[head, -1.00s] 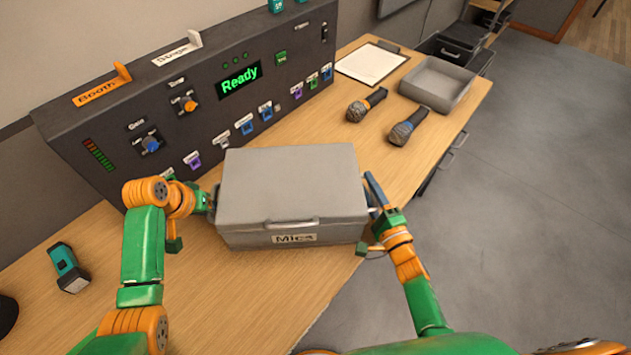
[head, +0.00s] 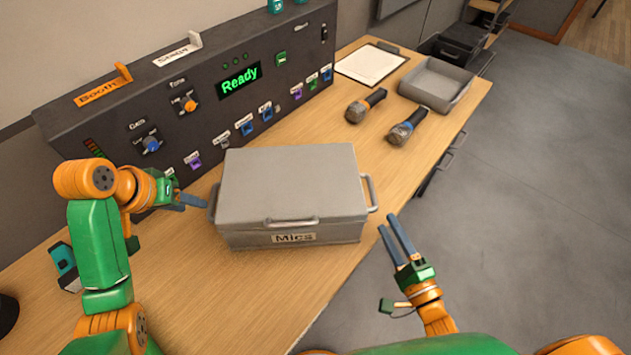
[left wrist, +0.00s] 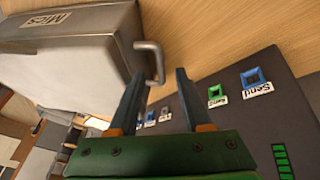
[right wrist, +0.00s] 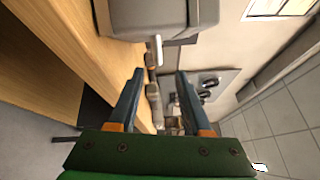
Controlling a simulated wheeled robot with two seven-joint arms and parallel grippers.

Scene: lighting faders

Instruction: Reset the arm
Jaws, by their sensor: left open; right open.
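My left gripper (head: 190,201) is open and empty, just left of the grey case labelled Mics (head: 290,190), near its left side handle. In the left wrist view its open fingers (left wrist: 157,98) point toward the case's metal handle (left wrist: 152,62), apart from it as far as I can tell. My right gripper (head: 394,238) is open and empty to the right of the case, beyond the table's front edge. In the right wrist view the fingers (right wrist: 158,98) stand apart, with the case (right wrist: 150,18) ahead. The case is closed and flat on the table.
The dark control panel (head: 110,133) with a green Ready display stands along the back. Two microphones (head: 366,105) (head: 407,127), a grey tray (head: 437,84) and a clipboard (head: 371,64) lie to the right. A teal device (head: 62,260) is at the left.

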